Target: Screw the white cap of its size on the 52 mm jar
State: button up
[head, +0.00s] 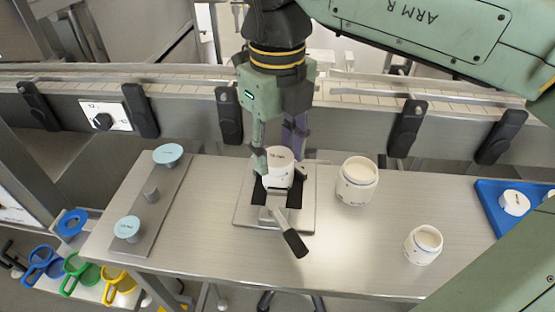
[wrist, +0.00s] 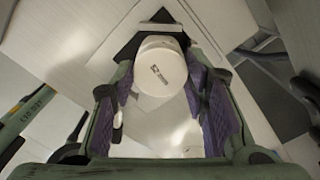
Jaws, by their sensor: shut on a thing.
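A white piece with a printed flat top (head: 279,156) stands at the metal vise (head: 242,215). It looks like a white cap over a jar, but the seam between them is not clear. In the wrist view, the printed round cap (wrist: 158,68) sits between the purple finger pads, above the dark vise jaws (wrist: 136,48). My gripper (head: 276,160) points down and is shut on the cap from its two sides. The fingers hide part of it in the head view.
A large open white jar (head: 357,190) and a smaller open one (head: 422,251) stand to the right. A blue tray (head: 484,197) with white caps is at the far right. A plate (head: 155,215) with pale blue discs lies left. The vise handle (head: 293,243) sticks out forward.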

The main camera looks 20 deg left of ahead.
jog(key=shift+m, duration=0.7)
jog(key=shift+m, duration=1.1)
jog(key=m, duration=0.3)
jog(key=o, duration=1)
jog(key=shift+p, duration=0.3)
